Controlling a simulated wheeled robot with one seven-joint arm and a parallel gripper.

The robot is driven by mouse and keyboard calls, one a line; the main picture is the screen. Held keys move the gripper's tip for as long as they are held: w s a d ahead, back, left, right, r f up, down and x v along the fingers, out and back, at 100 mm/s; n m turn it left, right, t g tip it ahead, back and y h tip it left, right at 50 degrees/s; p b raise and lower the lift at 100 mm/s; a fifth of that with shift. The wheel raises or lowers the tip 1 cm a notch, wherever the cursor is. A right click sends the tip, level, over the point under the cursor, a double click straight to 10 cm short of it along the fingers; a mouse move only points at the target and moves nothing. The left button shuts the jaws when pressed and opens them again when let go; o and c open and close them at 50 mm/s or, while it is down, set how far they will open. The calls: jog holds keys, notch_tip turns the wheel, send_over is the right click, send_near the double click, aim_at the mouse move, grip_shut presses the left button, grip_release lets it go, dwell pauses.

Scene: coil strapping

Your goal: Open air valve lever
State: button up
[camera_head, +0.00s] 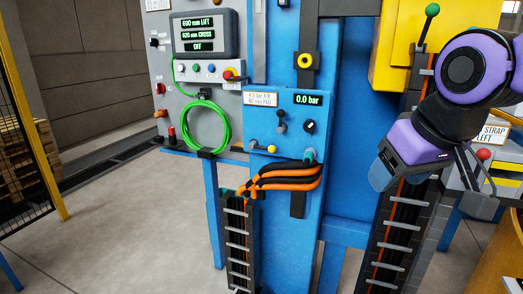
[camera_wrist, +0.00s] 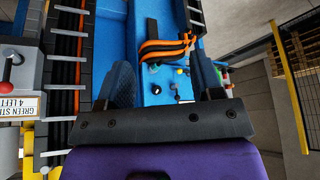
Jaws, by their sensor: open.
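The blue air panel (camera_head: 262,110) in the head view carries a label reading 4.5 bar air, 60 mm pad, and a display (camera_head: 308,99) reading 0.0 bar. A lever with a yellow knob (camera_head: 269,149) lies roughly level on the panel's lower left. A small dark lever (camera_head: 281,122) and a black knob (camera_head: 310,127) are above it. Which one is the air valve lever is not labelled. My gripper (camera_head: 392,178) is to the right of the panel, apart from it. In the wrist view my gripper (camera_wrist: 163,75) is open and empty, with the yellow knob (camera_wrist: 180,71) visible between its fingers.
Orange hoses (camera_head: 285,177) curve out below the panel. A ladder-like cable chain (camera_head: 238,240) hangs below, another (camera_head: 398,235) beside my gripper. A grey control box (camera_head: 205,75) with a green coiled cable (camera_head: 207,128) is to the left. Open floor (camera_head: 130,210) is at lower left.

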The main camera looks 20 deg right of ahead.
jog(key=w+d+f+n+g+h, duration=0.1)
jog(key=w+d+n+g+h, duration=0.1)
jog(key=w, duration=0.5)
jog(key=w+d+n+g+h, duration=0.1)
jog(key=w+d+h, duration=0.15)
jog(key=w, duration=0.55)
jog(key=n+t+h, duration=0.8)
jog(key=n+h, duration=0.2)
jog(key=n, duration=0.1)
send_near(270, 150)
jog(key=x, duration=1)
jog(key=shift+w+d, duration=0.25)
